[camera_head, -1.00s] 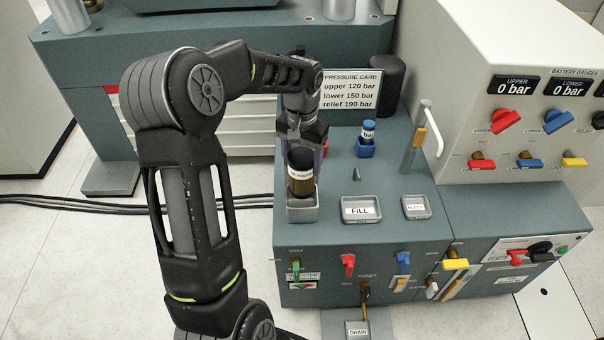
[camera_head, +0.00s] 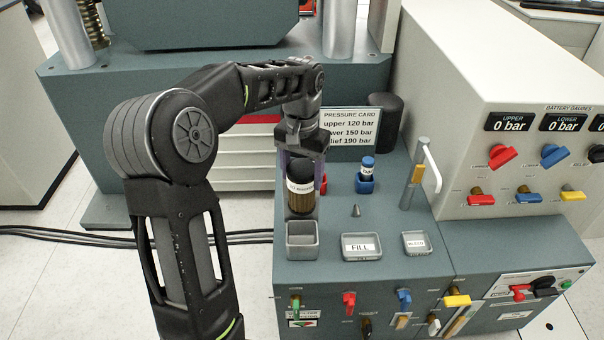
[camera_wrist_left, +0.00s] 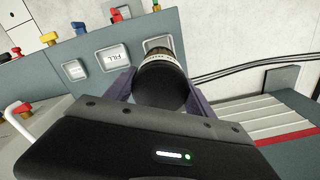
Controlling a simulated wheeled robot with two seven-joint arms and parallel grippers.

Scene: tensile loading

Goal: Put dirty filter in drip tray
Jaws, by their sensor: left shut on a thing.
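The filter (camera_head: 300,198), a brown cylinder with a black top and a white labelled band, is held upright in my left gripper (camera_head: 301,178). The purple-grey fingers are on both sides of it. In the left wrist view the filter (camera_wrist_left: 161,78) sits between the fingers (camera_wrist_left: 163,88), its black end towards the camera. An open grey square cup (camera_head: 303,243) stands just in front of and below the filter on the teal bench, and looks empty. Shallow grey trays marked FILL (camera_head: 361,247) and BLEED (camera_head: 416,243) lie to its right. I cannot tell which container is the drip tray.
A blue-capped cylinder (camera_head: 367,169) stands in a blue holder behind the trays. A small grey cone (camera_head: 356,211) and an upright lever (camera_head: 418,175) stand nearby. The pressure card (camera_head: 350,133) is behind. Coloured valves (camera_head: 350,302) line the bench front.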

